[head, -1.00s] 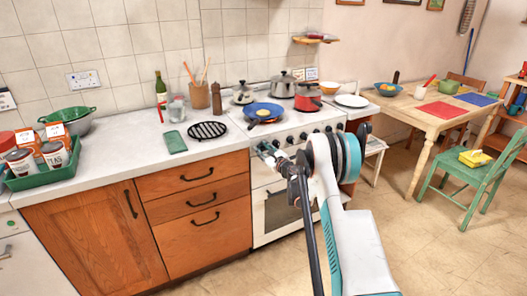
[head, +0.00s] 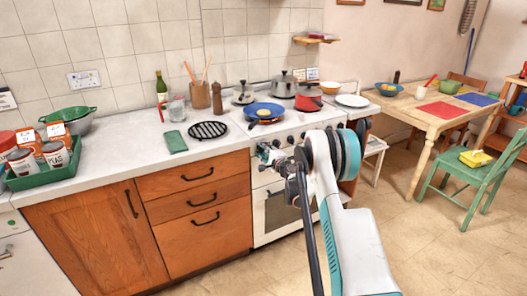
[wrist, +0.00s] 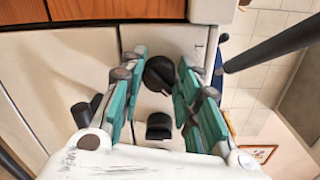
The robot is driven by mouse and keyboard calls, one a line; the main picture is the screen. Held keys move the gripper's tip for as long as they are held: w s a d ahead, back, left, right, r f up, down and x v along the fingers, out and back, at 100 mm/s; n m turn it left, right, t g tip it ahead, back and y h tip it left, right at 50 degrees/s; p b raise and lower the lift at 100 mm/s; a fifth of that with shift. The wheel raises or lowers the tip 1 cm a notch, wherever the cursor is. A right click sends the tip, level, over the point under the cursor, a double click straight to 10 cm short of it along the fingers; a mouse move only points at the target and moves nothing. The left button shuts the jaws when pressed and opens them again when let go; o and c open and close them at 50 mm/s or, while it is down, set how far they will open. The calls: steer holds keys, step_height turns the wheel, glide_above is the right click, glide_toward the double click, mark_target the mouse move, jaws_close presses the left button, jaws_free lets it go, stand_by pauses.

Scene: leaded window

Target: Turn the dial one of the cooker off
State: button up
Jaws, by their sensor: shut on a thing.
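The white cooker (head: 259,207) stands at the right end of the counter, with a row of dark dials along its front panel. My gripper (head: 264,152) is at the left end of that panel in the head view, partly hidden by my own arm. In the wrist view, the teal fingers of my gripper (wrist: 160,80) are closed around a black dial (wrist: 159,73). A second black dial (wrist: 158,126) lies between the fingers' lower parts, nearer my palm in the picture. The head view is too small to show the held dial's setting.
A blue frying pan (head: 262,110) with food in it sits on the hob, with a red pot (head: 308,101) and steel pots behind. A black trivet (head: 207,130) and green cloth (head: 174,142) lie on the counter. Floor is clear before the wooden drawers (head: 205,215).

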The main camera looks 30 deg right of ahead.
steer(key=n, duration=0.4)
steer(key=shift+f, duration=0.1)
steer(key=n+h, duration=0.1)
steer(key=n, duration=0.3)
steer(key=shift+a+n, duration=0.1)
steer(key=shift+n, duration=0.2)
stand_by(0.5)
steer(key=o, duration=1.1)
steer(key=s, duration=1.2)
steer(key=shift+r, duration=0.25)
